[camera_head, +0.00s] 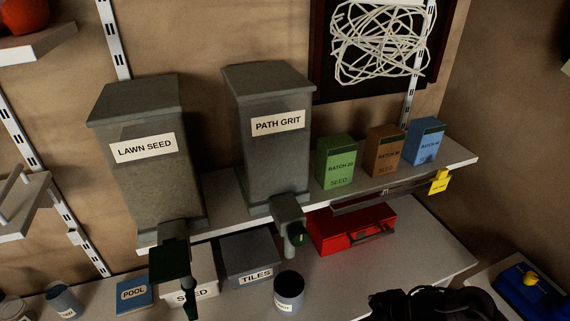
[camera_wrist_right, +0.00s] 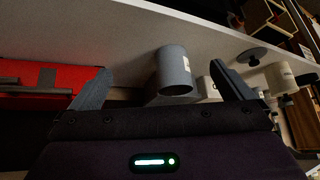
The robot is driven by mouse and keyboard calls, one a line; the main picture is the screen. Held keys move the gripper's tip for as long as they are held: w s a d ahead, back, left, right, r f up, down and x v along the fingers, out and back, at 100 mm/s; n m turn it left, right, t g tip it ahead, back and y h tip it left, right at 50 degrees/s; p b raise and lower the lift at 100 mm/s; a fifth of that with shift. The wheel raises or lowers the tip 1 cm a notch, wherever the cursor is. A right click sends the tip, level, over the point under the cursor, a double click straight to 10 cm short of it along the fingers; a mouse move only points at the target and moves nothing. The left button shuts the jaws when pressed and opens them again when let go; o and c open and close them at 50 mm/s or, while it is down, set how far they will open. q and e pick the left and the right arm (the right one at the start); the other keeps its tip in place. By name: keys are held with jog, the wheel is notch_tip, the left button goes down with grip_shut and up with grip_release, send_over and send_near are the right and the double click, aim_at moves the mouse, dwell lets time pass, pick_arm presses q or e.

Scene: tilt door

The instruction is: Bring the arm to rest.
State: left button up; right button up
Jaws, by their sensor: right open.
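My right gripper (camera_wrist_right: 162,72) is open and empty in the right wrist view, its two fingers spread wide. A grey cup (camera_wrist_right: 174,78) shows between and beyond the fingers, apart from them. A dark part of my right arm (camera_head: 432,304) shows at the bottom right of the head view; its fingers cannot be made out there. My left gripper is out of view. The grey lawn seed bin (camera_head: 148,175) has a dark green flap piece (camera_head: 170,262) hanging at its spout. The path grit bin (camera_head: 268,150) has a spout (camera_head: 289,217) with a green spot.
The upper shelf (camera_head: 455,154) carries both bins and green, brown and blue boxes (camera_head: 385,152). Below are a red toolbox (camera_head: 340,226), a tiles box (camera_head: 250,262), a seed box (camera_head: 190,285) and the grey cup (camera_head: 288,290). A blue item (camera_head: 520,285) lies at lower right.

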jog(key=s+d+f+m+h+b, duration=0.1)
jog(key=s+d+f+m, duration=0.15)
jog(key=f, duration=1.15)
jog(key=s+d+f+m+h+b, duration=0.1)
jog(key=s+d+f+m+b, duration=0.2)
jog(key=f, duration=1)
pick_arm(q)
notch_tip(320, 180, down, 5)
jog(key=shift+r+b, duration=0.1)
jog(key=shift+b, duration=0.2)
pick_arm(e)
jog(key=s+a+f+g+h, duration=0.1)
jog(key=s+f, duration=0.7)
jog(key=s, duration=0.5)
jog(key=s+a+f+m+g+h, duration=0.1)
jog(key=s+f+g+h, duration=0.1)
jog(key=s+f, duration=0.6)
jog(key=s, duration=0.6)
jog(key=shift+s, duration=0.2)
jog(key=shift+f+m, duration=0.1)
jog(key=shift+m, duration=0.15)
